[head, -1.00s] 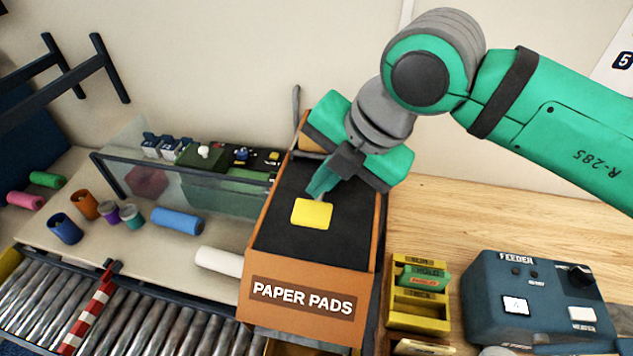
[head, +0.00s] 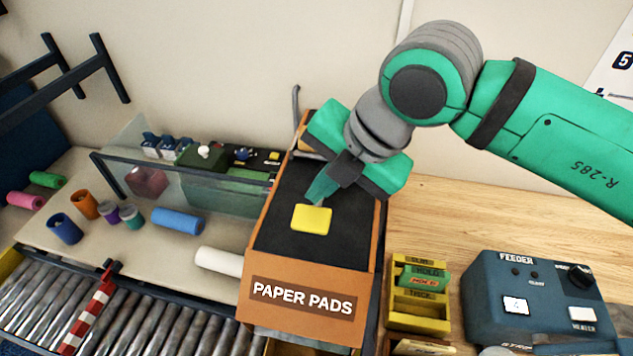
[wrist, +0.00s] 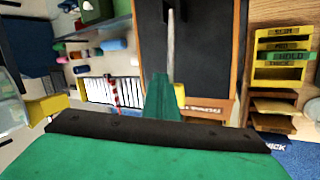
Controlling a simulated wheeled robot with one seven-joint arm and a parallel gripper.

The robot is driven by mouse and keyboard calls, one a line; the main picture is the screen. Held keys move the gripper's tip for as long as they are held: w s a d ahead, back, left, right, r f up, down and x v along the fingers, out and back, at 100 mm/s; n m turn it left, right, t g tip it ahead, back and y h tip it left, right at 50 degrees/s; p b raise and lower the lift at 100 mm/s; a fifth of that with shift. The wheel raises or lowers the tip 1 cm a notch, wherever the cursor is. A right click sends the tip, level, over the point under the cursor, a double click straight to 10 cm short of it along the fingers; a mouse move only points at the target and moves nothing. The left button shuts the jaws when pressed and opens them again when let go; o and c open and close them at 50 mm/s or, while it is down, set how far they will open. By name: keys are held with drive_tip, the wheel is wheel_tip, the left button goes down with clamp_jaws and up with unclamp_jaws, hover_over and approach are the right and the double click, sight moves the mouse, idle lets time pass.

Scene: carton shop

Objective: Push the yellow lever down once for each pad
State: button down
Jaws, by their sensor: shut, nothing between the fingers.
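The yellow lever (head: 312,219) is a flat yellow plate on the dark sloping top of the orange box marked PAPER PADS (head: 305,299). My gripper (head: 317,193) is shut and empty, its green fingertips just behind the lever's far edge in the head view. I cannot tell whether they touch it. In the wrist view the shut fingers (wrist: 161,95) point at the box's dark face (wrist: 208,50), and only a small yellow bit of the lever (wrist: 180,92) shows beside them. I cannot make out any loose pad.
At right are a yellow card rack (head: 420,297) with a green HOLD card and a blue FEEDER box (head: 538,303). At left are a roller conveyor (head: 130,315), coloured cylinders, a white roll (head: 219,261) and a clear panel (head: 190,190). Wooden bench (head: 450,220) behind the rack is bare.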

drive_tip(key=shift+s+a+f, duration=0.15)
drive_tip(key=shift+s+f, duration=0.15)
drive_tip(key=shift+f, duration=0.2)
idle(0.8)
drive_tip(key=shift+r, duration=0.1)
drive_tip(key=shift+w+d+r, duration=0.1)
drive_tip(key=shift+w+r, duration=0.35)
drive_tip(key=shift+r, duration=0.4)
drive_tip(key=shift+w+d+r, duration=0.15)
drive_tip(key=shift+w+r, duration=0.3)
drive_tip(key=shift+r, duration=0.4)
drive_tip(key=shift+w+d+r, duration=0.1)
drive_tip(key=shift+w+r, duration=0.35)
drive_tip(key=shift+r, duration=0.4)
drive_tip(key=shift+w+d+r, duration=0.1)
drive_tip(key=shift+w+r, duration=0.3)
drive_tip(key=shift+r, duration=0.35)
drive_tip(key=shift+w+d+r, duration=0.1)
drive_tip(key=shift+w+r, duration=0.3)
drive_tip(key=shift+r, duration=0.35)
drive_tip(key=shift+w+r, duration=0.4)
drive_tip(key=shift+r, duration=0.35)
